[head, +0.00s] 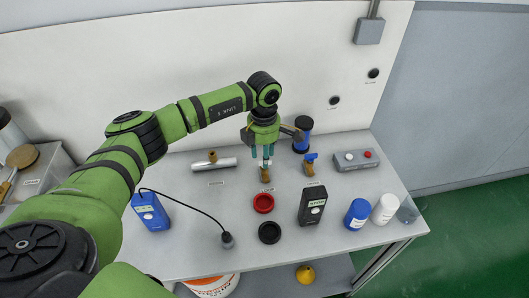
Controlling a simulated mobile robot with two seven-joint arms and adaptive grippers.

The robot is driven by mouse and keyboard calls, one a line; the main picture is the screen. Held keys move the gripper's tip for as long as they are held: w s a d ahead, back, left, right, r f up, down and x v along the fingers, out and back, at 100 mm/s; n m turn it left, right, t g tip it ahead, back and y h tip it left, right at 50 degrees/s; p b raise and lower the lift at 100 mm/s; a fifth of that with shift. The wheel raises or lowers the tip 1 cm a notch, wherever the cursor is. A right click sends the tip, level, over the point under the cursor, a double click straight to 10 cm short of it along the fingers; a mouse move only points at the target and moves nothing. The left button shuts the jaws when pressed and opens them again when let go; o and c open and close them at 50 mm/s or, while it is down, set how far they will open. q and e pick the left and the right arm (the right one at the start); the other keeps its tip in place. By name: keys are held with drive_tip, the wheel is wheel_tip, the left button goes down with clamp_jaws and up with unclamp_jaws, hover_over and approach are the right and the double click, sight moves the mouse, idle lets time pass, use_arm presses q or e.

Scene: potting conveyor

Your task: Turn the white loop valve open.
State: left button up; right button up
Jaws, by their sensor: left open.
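My left gripper (263,163) points down over the table, its fingers apart. Right beneath it stands a small brass valve (265,174) with a label in front of it. The valve's handle is mostly hidden by the fingers, so I cannot tell its colour or angle, nor whether the fingers touch it. A second brass valve with a blue handle (310,160) stands just to the right. A grey pipe with a brass fitting (213,161) lies to the left. My right gripper is out of view.
Red (263,203) and black (269,233) rings, a black meter (312,205) and a blue meter (151,212) with a cabled probe lie in front. Blue (357,214) and white (385,209) bottles stand at right.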

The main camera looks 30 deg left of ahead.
use_arm(q)
drive_tip(key=shift+f, duration=0.5)
drive_tip(key=shift+w+f, duration=0.2)
drive_tip(key=shift+f, duration=0.1)
clamp_jaws()
drive_tip(key=shift+f, duration=0.1)
drive_tip(key=shift+b, duration=0.3)
drive_tip(key=m+b, duration=0.4)
drive_tip(key=shift+d+f+m+b, duration=0.15)
drive_tip(key=shift+f+m+b, duration=0.05)
drive_tip(key=shift+m+b, duration=0.2)
drive_tip(key=m+b, duration=0.2)
drive_tip(key=shift+m, duration=0.4)
drive_tip(key=m+b, duration=0.4)
drive_tip(key=m, duration=0.1)
drive_tip(key=shift+d, duration=0.15)
drive_tip(key=m+b, duration=0.2)
drive_tip(key=m, duration=0.3)
drive_tip(key=shift+r, duration=0.15)
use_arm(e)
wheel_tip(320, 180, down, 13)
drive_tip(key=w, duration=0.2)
use_arm(q)
drive_tip(key=shift+s, duration=0.1)
